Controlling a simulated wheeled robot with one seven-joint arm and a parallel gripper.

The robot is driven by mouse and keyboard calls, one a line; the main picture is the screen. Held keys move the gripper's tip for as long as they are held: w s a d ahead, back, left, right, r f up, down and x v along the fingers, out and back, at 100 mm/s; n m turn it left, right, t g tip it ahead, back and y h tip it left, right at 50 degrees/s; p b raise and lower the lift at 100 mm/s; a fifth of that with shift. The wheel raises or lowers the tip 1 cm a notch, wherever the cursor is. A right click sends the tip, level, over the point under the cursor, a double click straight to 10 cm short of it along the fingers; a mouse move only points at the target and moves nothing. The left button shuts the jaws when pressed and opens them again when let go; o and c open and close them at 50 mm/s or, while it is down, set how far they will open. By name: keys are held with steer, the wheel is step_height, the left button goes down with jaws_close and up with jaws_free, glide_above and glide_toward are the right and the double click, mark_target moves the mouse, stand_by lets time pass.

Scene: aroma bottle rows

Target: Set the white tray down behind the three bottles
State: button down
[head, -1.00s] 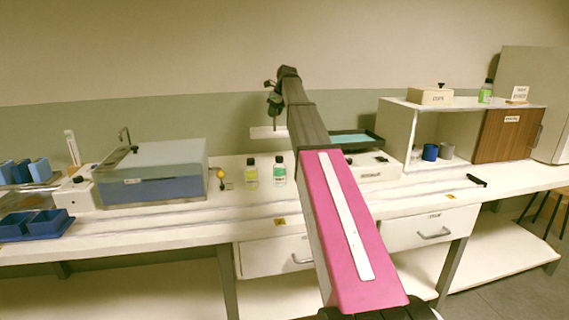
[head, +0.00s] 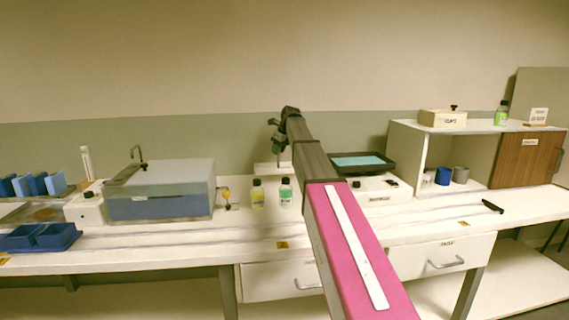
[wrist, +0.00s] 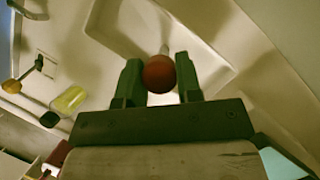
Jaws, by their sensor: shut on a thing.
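The white tray (head: 266,169) is above or at the back of the counter, behind the bottles in the head view; I cannot tell whether it touches the counter. My gripper (wrist: 159,84) is shut on the tray's red-brown round knob (wrist: 159,73). The tray also fills the upper middle of the wrist view (wrist: 215,72). Two bottles stand upright on the counter in front of it: a yellow one (head: 257,196) and a green-and-white labelled one (head: 286,195), both dark-capped. A yellow bottle shows in the wrist view (wrist: 70,99). I cannot make out a third bottle in this row.
A blue-grey box with a lid (head: 160,190) stands left of the bottles. A white device bearing a dark tray (head: 374,170) is to the right, beyond my arm. A shelf unit (head: 405,150) stands further right. Bare counter (head: 235,230) lies in front of the bottles.

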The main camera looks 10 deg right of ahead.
steer(key=shift+s+d+f, duration=0.25)
steer(key=shift+d+f, duration=0.15)
steer(key=shift+d, duration=0.2)
steer(key=shift+s+d+f, duration=0.2)
steer(key=shift+d+f, duration=0.2)
steer(key=shift+d, duration=0.2)
steer(key=shift+f, duration=2)
steer(key=shift+f, duration=0.1)
steer(key=c, duration=0.8)
jaws_free()
steer(key=v, duration=1.2)
